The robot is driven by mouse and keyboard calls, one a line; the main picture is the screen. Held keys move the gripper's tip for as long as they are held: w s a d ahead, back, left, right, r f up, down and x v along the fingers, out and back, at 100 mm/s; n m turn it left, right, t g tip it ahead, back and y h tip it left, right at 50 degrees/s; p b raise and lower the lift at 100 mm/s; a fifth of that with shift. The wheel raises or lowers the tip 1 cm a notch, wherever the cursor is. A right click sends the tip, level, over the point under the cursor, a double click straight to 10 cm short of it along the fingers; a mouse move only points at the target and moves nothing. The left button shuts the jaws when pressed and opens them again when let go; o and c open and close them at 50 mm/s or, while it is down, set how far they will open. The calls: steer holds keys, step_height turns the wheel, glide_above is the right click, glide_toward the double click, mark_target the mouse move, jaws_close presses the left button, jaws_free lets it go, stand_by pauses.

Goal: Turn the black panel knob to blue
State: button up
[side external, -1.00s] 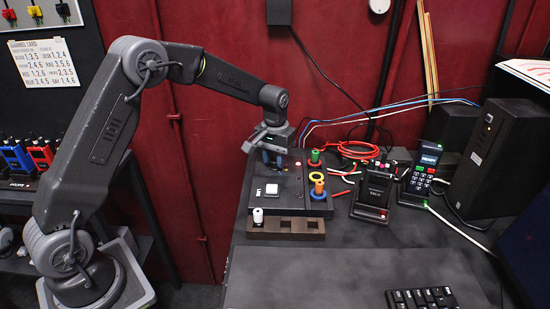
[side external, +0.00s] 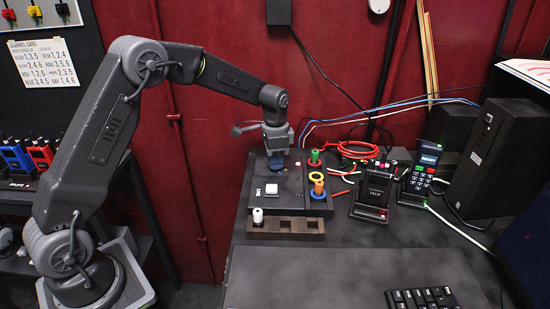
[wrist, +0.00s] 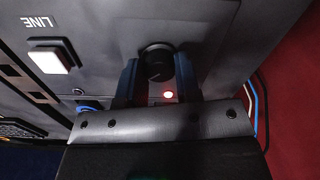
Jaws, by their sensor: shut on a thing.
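The black panel (side external: 292,207) lies on the desk below my gripper (side external: 277,166). In the wrist view, the round black knob (wrist: 157,62) stands on the panel face between the two dark blue fingers of my gripper (wrist: 156,72). The fingers are shut on the knob, one on each side. In the side view the knob is hidden behind the fingers. I cannot read the knob's pointer or any blue mark around it.
A white button (side external: 271,189) labelled LINE is on the panel. Green and orange pegs (side external: 318,187) stand along its right side. A brown slotted block (side external: 287,228) with a white peg lies in front. Black handheld devices (side external: 372,196) and cables are to the right.

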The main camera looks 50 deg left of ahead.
steer(key=shift+m, duration=0.8)
steer(key=o, duration=0.9)
steer(key=shift+o, duration=0.2)
step_height(320, 180, up, 14)
